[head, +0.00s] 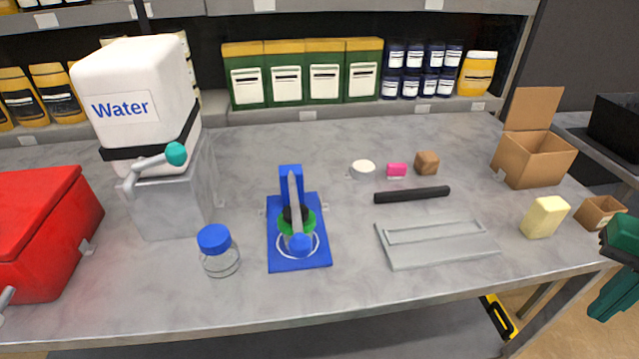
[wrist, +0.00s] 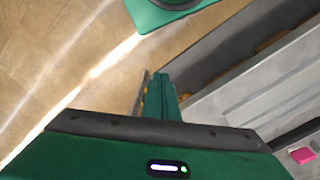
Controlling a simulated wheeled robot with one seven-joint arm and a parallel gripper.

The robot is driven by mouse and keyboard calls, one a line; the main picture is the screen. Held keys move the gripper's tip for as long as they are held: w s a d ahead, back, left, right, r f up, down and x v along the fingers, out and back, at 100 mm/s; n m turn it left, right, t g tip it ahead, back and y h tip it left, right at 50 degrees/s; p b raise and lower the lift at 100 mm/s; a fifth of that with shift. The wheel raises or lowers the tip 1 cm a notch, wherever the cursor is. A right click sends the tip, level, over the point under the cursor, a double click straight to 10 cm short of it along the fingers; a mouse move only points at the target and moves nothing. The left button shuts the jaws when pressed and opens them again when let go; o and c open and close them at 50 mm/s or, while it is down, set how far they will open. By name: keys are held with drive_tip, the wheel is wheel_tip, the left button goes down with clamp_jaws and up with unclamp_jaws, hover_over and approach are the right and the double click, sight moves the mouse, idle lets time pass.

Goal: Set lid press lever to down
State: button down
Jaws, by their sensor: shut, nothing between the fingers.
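The lid press (head: 274,247) stands on the workbench, left of the middle in the head view. It has a blue base with a white ring and a blue upright at the back. I cannot tell the lever's exact tilt. My gripper (wrist: 158,80) is shut and empty. It also shows at the right edge of the head view (head: 604,303), past the bench's right end and far from the press.
A clear jar with a blue lid (head: 219,252) stands left of the press, with the water tank (head: 134,90) behind it. A grey tray (head: 440,252) and black bar (head: 412,194) lie to the right. Cardboard boxes (head: 536,158) and a yellow block (head: 544,216) are near the bench's right end.

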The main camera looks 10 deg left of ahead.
drive_tip(key=shift+w+a, duration=0.2)
drive_tip(key=shift+w, duration=0.1)
drive_tip(key=w+a+r+n+h, duration=0.2)
drive_tip(key=w+a+r+n, duration=0.15)
drive_tip(key=w+r, duration=0.7)
drive_tip(key=w+a+r+n, duration=0.1)
drive_tip(key=w+a+r, duration=0.25)
drive_tip(key=a, duration=0.35)
drive_tip(key=w+a+r+n, duration=0.2)
drive_tip(key=w+a, duration=0.2)
drive_tip(key=a, duration=0.3)
drive_tip(key=s+a+r+n, duration=0.1)
drive_tip(key=s+a, duration=0.2)
drive_tip(key=a, duration=0.7)
drive_tip(key=s+a+r+n+t, duration=0.1)
drive_tip(key=s+a, duration=0.3)
drive_tip(key=a, duration=0.7)
drive_tip(key=s+a+r+n+y, duration=0.1)
drive_tip(key=s+a+r, duration=0.2)
drive_tip(key=a, duration=0.7)
drive_tip(key=shift+s+a, duration=0.15)
drive_tip(key=shift+s, duration=0.4)
